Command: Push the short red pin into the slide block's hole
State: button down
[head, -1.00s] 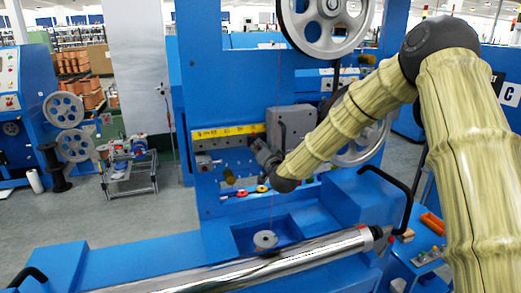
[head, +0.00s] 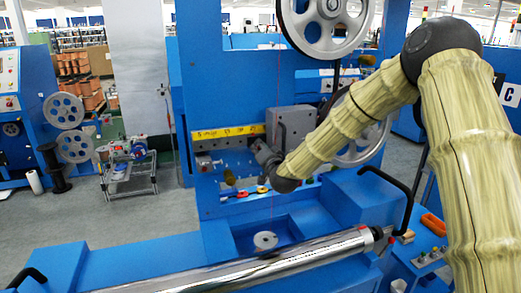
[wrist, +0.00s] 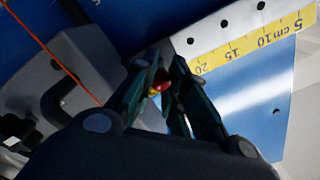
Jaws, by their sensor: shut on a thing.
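My gripper (head: 264,154) is in front of the blue machine's upright panel, at the lower left of a grey block (head: 293,122) that looks like the slide block. In the wrist view my gripper (wrist: 163,82) has its dark fingers closed together around a small red piece (wrist: 162,87), taken as the short red pin, with a bit of yellow beside it. Most of the pin is hidden by the fingers. The grey block also shows in the wrist view (wrist: 75,62), left of the fingers.
A yellow scale (head: 228,131) runs along the panel, left of the grey block. A thin orange-red wire (wrist: 48,48) crosses the block in the wrist view. Small red and yellow parts (head: 262,189) lie below the gripper. A shiny roller (head: 270,266) spans the front.

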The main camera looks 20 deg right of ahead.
jog(key=shift+w+a+b, duration=0.1)
jog(key=shift+w+b, duration=0.45)
jog(key=shift+w, duration=1.25)
dwell(0.7)
jog(key=c, duration=1.4)
grip_release()
jog(key=shift+o, duration=0.2)
jog(key=shift+s, duration=0.1)
jog(key=s, duration=1.1)
jog(key=shift+s+d, duration=0.25)
jog(key=shift+s, duration=0.1)
